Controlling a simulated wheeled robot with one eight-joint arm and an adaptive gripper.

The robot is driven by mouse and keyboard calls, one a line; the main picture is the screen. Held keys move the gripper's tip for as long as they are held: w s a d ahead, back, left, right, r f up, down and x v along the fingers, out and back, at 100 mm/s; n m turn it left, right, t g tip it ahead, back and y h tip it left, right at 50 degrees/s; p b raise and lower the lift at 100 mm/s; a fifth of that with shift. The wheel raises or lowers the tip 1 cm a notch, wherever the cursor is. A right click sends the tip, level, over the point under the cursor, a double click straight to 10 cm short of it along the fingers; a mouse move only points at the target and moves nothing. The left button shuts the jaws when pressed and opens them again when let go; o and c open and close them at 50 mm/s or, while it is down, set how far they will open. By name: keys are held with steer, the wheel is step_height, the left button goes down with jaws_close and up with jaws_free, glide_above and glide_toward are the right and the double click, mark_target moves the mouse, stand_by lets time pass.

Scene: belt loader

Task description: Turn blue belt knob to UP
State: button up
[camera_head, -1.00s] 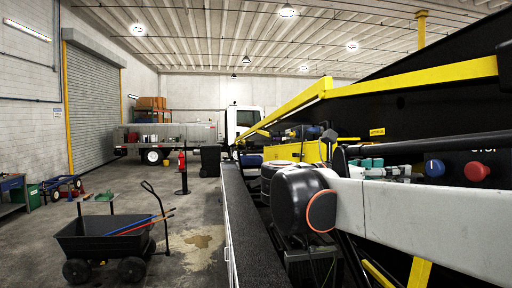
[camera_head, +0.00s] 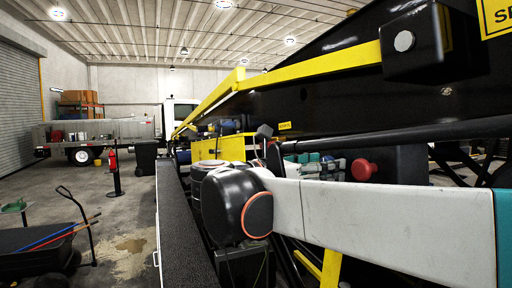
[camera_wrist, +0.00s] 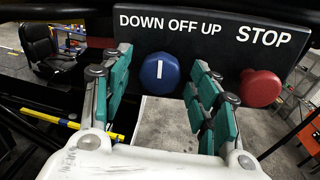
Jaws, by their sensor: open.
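The blue belt knob (camera_wrist: 160,72) is on a black control panel (camera_wrist: 225,38) in the wrist view. Its white pointer line stands upright under OFF, with DOWN to the left and UP to the right. My gripper (camera_wrist: 160,65) is open, its green-padded fingers to the left and right of the knob with a gap on each side. I cannot tell how far the fingertips are from the panel. In the head view my gripper (camera_head: 325,163) is close to the panel, and the knob is mostly hidden there.
A red STOP button (camera_wrist: 262,88) sits right of the knob, close to the right finger; it also shows in the head view (camera_head: 363,170). Yellow rails (camera_head: 300,72) run above. A black cart (camera_head: 35,245) and open floor lie to the left.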

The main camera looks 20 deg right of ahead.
steer(key=shift+d, duration=0.2)
steer(key=c, duration=1.1)
steer(key=shift+o, duration=0.2)
steer(key=shift+m, duration=0.3)
steer(key=shift+m+g+h+b, duration=0.35)
steer(key=shift+m+b, duration=1.05)
steer(key=shift+m, duration=3)
steer(key=shift+a, duration=0.1)
